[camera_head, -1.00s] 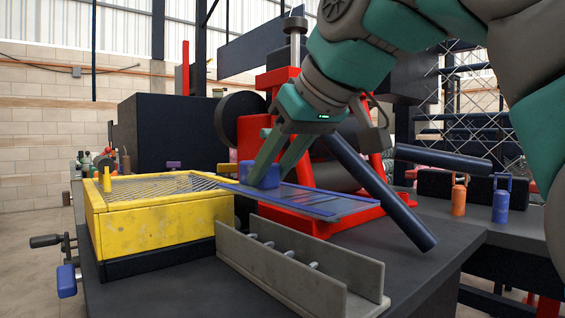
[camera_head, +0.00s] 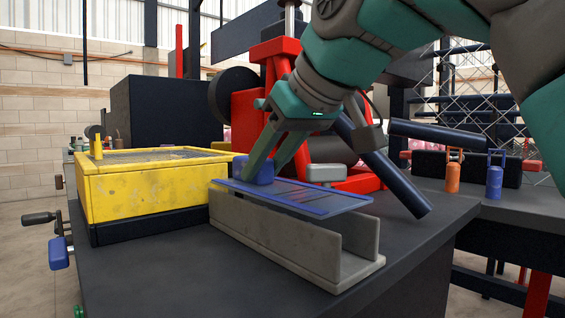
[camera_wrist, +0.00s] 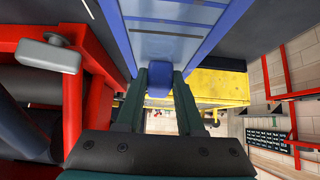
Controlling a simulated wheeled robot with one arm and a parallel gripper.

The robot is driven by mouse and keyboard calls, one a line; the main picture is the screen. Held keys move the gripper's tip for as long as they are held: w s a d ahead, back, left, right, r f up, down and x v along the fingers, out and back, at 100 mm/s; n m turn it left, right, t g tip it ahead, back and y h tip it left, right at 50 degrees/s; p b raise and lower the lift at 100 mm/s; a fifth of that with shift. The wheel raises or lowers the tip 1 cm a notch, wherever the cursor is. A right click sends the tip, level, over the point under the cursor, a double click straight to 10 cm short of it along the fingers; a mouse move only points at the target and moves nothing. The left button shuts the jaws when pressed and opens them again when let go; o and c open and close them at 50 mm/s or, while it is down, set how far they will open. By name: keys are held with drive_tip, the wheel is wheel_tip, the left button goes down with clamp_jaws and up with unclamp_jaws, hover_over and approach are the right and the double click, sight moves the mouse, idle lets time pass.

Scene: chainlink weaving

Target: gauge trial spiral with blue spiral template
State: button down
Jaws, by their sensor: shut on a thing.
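The blue spiral template (camera_head: 318,197) is a flat, blue-framed plate with a blue block handle (camera_head: 240,170) at its left end. My gripper (camera_head: 262,172) is shut on that handle. The template lies level over the open top of the grey channel (camera_head: 270,232); I cannot tell whether it touches the channel's walls. The wrist view shows the blue template (camera_wrist: 118,35) ahead of my fingers and the handle (camera_wrist: 159,86) between the fingertips. No trial spiral can be made out; the inside of the channel is hidden by the template and the near wall.
A yellow box (camera_head: 150,195) with a mesh top stands left of the channel. A red machine frame (camera_head: 270,85) stands close behind my gripper. An orange bottle (camera_head: 453,175) and a blue bottle (camera_head: 494,180) stand at right. The dark bench is clear in front.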

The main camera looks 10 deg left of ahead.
sight(295, 192)
drive_tip(key=shift+f+b, duration=0.4)
drive_tip(key=shift+f, duration=0.25)
drive_tip(key=shift+c, duration=2.2)
unclamp_jaws()
drive_tip(key=shift+r, duration=0.1)
drive_tip(key=shift+v, duration=1.75)
drive_tip(key=p+v, duration=0.2)
drive_tip(key=v, duration=0.2)
drive_tip(key=shift+d+r, duration=0.1)
drive_tip(key=shift+r, duration=0.05)
